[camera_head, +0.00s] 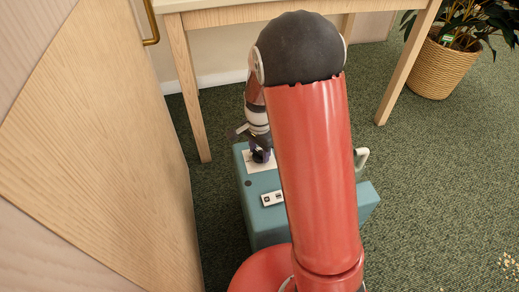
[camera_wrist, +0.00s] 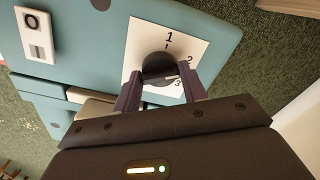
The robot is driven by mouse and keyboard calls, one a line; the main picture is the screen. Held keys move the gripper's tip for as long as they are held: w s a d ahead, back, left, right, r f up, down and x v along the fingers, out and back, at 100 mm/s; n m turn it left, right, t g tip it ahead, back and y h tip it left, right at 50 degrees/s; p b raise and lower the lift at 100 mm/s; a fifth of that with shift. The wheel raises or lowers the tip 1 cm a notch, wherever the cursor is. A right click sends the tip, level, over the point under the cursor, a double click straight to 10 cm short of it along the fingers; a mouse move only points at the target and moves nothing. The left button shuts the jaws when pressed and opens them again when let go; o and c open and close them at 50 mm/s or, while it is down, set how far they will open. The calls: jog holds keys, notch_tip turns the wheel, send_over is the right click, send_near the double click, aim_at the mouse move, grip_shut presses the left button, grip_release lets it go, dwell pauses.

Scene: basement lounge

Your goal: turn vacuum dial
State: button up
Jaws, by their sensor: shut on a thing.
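The vacuum is a teal box (camera_head: 262,230) on the green carpet, partly hidden by my red arm in the head view; its teal top also shows in the wrist view (camera_wrist: 85,50). A white plate (camera_head: 258,166) on its top carries a round dark dial (camera_wrist: 158,66), with the marks 1, 2 and 3 around it on the white plate (camera_wrist: 183,40). My gripper (camera_wrist: 160,85) has one finger on each side of the dial and is shut on it. In the head view my gripper (camera_head: 258,152) reaches down onto the plate. The dial's pointer is hard to make out.
A white switch panel (camera_wrist: 35,34) sits on the vacuum's top, and a pale handle (camera_head: 362,158) is at its right side. A wooden table (camera_head: 187,85) stands behind, a wooden door (camera_head: 110,160) at left. A potted plant (camera_head: 442,68) is at back right. Carpet at right is mostly clear.

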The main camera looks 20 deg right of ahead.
aim_at(260, 152)
jog(key=o, duration=1)
notch_tip(260, 152, up, 8)
jog(key=shift+f+p, duration=0.1)
jog(key=shift+p, duration=0.65)
